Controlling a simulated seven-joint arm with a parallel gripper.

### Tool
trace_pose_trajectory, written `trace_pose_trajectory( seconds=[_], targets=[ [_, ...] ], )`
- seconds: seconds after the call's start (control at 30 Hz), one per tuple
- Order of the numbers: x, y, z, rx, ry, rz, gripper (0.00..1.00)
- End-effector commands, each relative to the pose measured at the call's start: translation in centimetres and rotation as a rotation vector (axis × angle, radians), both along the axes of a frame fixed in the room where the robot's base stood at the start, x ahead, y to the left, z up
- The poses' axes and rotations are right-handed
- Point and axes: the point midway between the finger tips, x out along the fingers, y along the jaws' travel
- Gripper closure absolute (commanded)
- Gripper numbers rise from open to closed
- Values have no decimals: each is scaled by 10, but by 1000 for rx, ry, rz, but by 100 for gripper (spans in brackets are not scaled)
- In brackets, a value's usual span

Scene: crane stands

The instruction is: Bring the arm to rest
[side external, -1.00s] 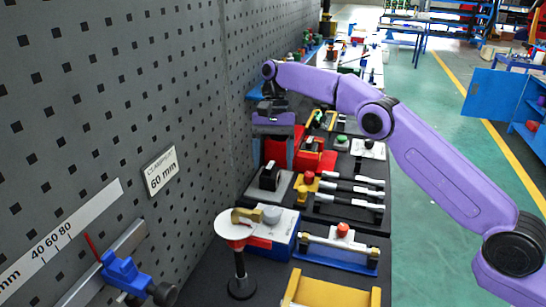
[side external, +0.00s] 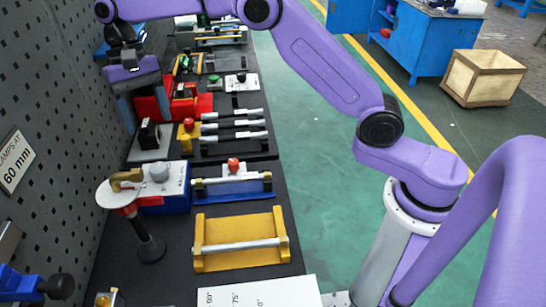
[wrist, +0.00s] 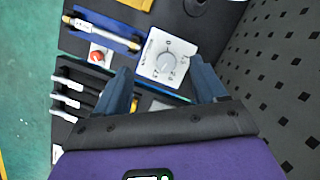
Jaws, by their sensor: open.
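My gripper (side external: 136,104) hangs at the far left part of the bench, close to the pegboard wall, above a red block (side external: 160,105). In the wrist view my gripper (wrist: 161,68) is open, with its two blue-grey fingers spread apart. No object shows between the fingers at their own height. A box with a white face and a grey dial (wrist: 166,62) lies beyond the fingertips in that view. The box also shows in the side view (side external: 164,188), nearer the camera than my gripper. The exact height of the fingertips over the bench is unclear.
A black rack with several handles (side external: 232,132), a blue tray with a rod (side external: 255,187) and a yellow frame (side external: 240,258) lie along the bench. A round white-topped stand (side external: 150,246) stands near the pegboard (side external: 50,95). Green floor (side external: 320,170) lies open to the right.

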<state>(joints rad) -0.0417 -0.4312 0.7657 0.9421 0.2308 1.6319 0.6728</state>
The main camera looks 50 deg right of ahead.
Motion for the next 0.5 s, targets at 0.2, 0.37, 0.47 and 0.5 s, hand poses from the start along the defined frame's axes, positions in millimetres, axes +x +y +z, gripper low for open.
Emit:
trace_pose_trajectory(
  seconds=[0.2,0.37,0.47,0.5],
  targets=[
    [-57,-9,14,11,-69,209,29],
    [-103,-23,18,20,-118,369,29],
    [-134,-36,18,26,-147,471,29],
    [-146,-42,17,31,-159,514,29]
  ],
)
